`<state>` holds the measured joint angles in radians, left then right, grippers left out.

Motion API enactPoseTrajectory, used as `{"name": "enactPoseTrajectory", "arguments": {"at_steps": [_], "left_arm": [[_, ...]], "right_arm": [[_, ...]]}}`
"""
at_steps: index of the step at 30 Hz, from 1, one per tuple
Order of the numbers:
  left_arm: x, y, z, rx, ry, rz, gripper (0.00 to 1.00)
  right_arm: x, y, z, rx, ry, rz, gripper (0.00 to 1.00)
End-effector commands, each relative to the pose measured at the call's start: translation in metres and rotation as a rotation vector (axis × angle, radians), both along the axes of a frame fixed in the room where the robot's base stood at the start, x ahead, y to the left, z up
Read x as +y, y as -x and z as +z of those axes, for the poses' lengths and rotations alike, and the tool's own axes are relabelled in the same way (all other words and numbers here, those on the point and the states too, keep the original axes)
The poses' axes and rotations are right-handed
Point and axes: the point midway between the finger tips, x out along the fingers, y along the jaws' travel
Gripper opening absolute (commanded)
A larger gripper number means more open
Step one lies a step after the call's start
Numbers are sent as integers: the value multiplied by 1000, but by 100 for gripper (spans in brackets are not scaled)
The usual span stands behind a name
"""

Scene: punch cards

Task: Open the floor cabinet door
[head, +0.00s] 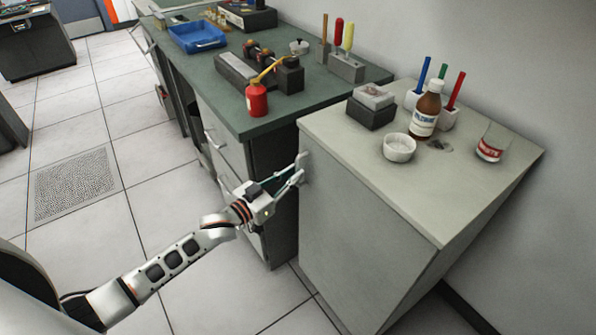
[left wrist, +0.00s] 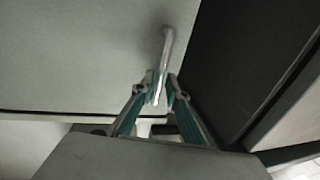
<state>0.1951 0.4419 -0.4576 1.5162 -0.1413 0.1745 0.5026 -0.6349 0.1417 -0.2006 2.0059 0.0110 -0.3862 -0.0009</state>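The floor cabinet (head: 455,212) stands at the right, with a pale top and a plain grey front door (head: 350,240). The door looks shut. Its metal handle sits near the door's upper corner beside the green bench; in the left wrist view the handle (left wrist: 168,45) is a thin bar. My left gripper (head: 299,170) is at the handle. In the left wrist view my left gripper (left wrist: 160,88) has one finger on each side of the bar, with the fingers apart. Firm contact with the bar does not show. My right gripper is not in view.
A dark green bench (head: 330,91) with drawers stands close beside the cabinet. A brown bottle (head: 426,112), a white bowl (head: 399,148) and a glass jar (head: 493,143) stand on the cabinet top. The tiled floor (head: 160,150) before the bench is clear.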

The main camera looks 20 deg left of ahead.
Motion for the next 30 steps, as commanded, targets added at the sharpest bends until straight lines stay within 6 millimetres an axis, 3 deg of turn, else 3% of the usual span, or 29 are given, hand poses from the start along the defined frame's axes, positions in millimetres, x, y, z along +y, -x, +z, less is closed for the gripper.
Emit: {"name": "enactPoseTrajectory", "arguments": {"at_steps": [9,15,17,18,30], "left_arm": [[-10,-20,-1,0,-1,1,14],[-10,-20,0,0,-1,1,14],[-10,-20,0,0,-1,1,1],[-10,-20,0,0,-1,1,0],[-5,-13,0,1,0,16,0]], "right_arm": [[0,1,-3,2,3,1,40],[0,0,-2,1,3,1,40],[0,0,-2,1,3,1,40],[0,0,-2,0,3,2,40],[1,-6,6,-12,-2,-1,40]]}}
